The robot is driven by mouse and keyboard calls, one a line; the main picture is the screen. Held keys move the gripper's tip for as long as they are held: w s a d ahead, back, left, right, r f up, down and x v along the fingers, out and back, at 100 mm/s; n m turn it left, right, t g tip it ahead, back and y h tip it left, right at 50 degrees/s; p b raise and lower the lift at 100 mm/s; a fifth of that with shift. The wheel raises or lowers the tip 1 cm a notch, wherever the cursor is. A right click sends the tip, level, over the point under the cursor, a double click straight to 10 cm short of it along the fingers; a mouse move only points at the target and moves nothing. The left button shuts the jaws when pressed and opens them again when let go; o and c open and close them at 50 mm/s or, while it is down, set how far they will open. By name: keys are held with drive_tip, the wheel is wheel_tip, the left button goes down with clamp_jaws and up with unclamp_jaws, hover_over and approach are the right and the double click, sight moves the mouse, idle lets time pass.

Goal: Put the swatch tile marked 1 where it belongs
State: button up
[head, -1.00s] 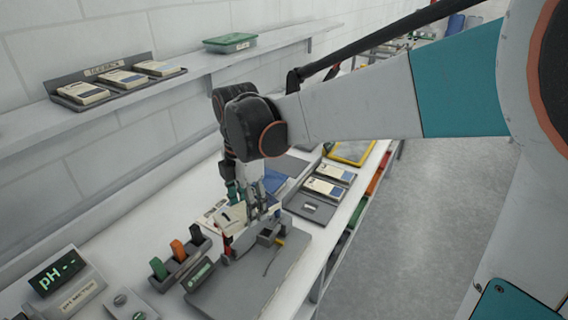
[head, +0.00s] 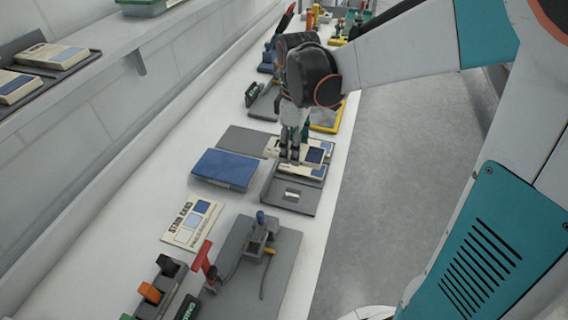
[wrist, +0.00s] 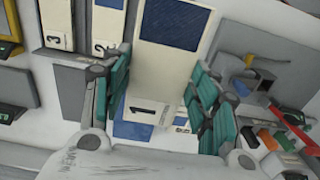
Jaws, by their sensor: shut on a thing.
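My gripper (head: 289,160) is shut on the swatch tile marked 1 (wrist: 170,73), a cream plate with a dark blue square. In the wrist view the fingers (wrist: 160,105) grip the tile's two sides, with the number towards me. In the head view my gripper and the tile (head: 273,147) are above the grey tray (head: 286,205) on the bench. The tray's near part is bare but for a small pale label. Tiles marked 2 (wrist: 105,28) and 3 (wrist: 62,25) lie in the tray; my gripper partly hides them in the head view.
A blue pad (head: 225,169) lies left of the tray, and a stain card (head: 192,222) nearer. A grey board with a clamp fixture (head: 262,240) and red lever (head: 204,262) stands in front. A yellow-rimmed tray (head: 325,117) is beyond. A wall shelf (head: 140,45) runs along the left.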

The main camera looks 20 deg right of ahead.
sight(292, 195)
wheel_tip(292, 195, down, 18)
drive_tip(key=b, duration=0.4)
drive_tip(key=shift+r+b, duration=0.2)
drive_tip(key=shift+b, duration=0.15)
drive_tip(key=shift+f, duration=0.15)
drive_tip(key=o, duration=1.2)
drive_tip(key=shift+c, duration=0.2)
